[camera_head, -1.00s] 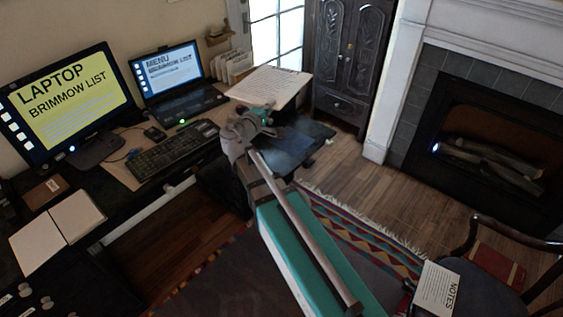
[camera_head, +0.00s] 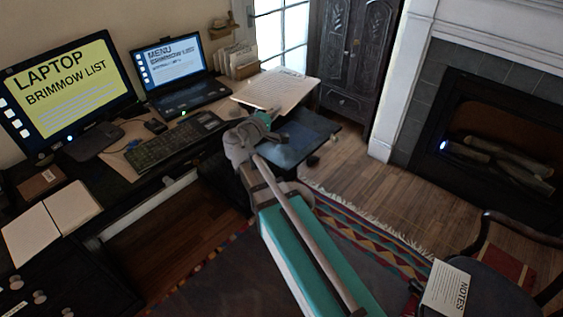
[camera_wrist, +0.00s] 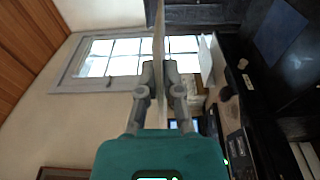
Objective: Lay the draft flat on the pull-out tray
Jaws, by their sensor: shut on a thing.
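The draft is a white sheet (camera_head: 276,90) with lines of text. In the head view it is held out beyond my gripper (camera_head: 268,119), roughly level, over the right end of the desk. In the wrist view the draft (camera_wrist: 159,38) shows edge-on as a thin strip between the fingers of my gripper (camera_wrist: 160,72), which is shut on its near edge. The pull-out tray (camera_head: 303,142) is a dark blue-grey surface, lower, to the right of my gripper. A blue panel (camera_wrist: 283,33), probably the tray, shows at upper right in the wrist view. The tray's visible part is bare.
The desk holds a monitor (camera_head: 62,95), a laptop (camera_head: 180,75), a keyboard (camera_head: 165,145), an open blank book (camera_head: 50,222) and a file holder (camera_head: 238,62). A carved cabinet (camera_head: 348,65) stands behind. A chair with a notes pad (camera_head: 447,290) is at lower right.

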